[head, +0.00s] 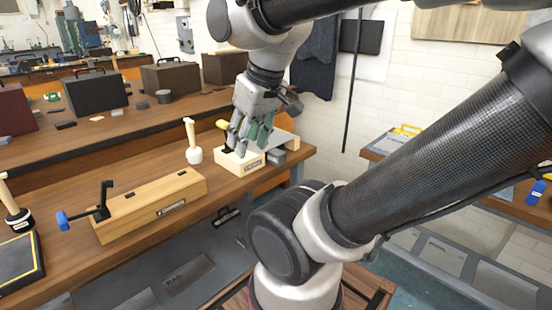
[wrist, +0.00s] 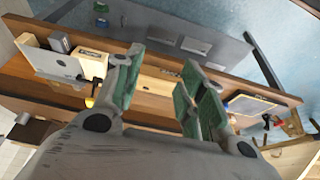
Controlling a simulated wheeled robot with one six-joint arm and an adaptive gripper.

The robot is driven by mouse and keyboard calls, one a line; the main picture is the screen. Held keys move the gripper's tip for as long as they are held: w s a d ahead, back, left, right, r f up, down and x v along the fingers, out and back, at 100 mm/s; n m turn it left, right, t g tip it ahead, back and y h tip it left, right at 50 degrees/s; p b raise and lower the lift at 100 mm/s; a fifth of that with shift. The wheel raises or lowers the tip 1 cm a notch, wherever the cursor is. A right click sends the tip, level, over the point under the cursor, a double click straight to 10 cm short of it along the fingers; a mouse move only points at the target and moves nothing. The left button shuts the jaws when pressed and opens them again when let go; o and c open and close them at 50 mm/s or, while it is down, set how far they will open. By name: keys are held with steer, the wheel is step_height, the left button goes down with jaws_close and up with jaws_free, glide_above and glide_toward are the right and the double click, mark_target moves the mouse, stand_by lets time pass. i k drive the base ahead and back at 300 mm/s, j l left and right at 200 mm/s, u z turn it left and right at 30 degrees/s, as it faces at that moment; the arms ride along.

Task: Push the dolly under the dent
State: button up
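My gripper (head: 250,138) hangs over the small wooden box at the right end of the bench. In the wrist view its green-padded fingers (wrist: 164,62) are apart with nothing held between them. The small wooden box (head: 238,164) has a dark label; it also shows in the wrist view (wrist: 92,56). A yellow handle (head: 221,124) with a black part sticks out beside my fingers. I cannot tell which part is the dolly, and no dent is discernible.
A white-headed mallet (head: 193,154) stands left of the small box. A long wooden box (head: 160,205) with a blue-handled crank (head: 90,212) lies farther left. Grey blocks (head: 275,157) sit right of the small box. A black yellow-edged pad (head: 18,262) lies at the far left.

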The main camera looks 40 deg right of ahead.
mark_target(277, 157)
steer(key=i+l+z, duration=0.15)
steer(key=z, duration=0.25)
steer(key=i+l+z, duration=0.2)
steer(key=z, duration=0.2)
steer(key=i+z, duration=0.2)
steer(key=z, duration=0.2)
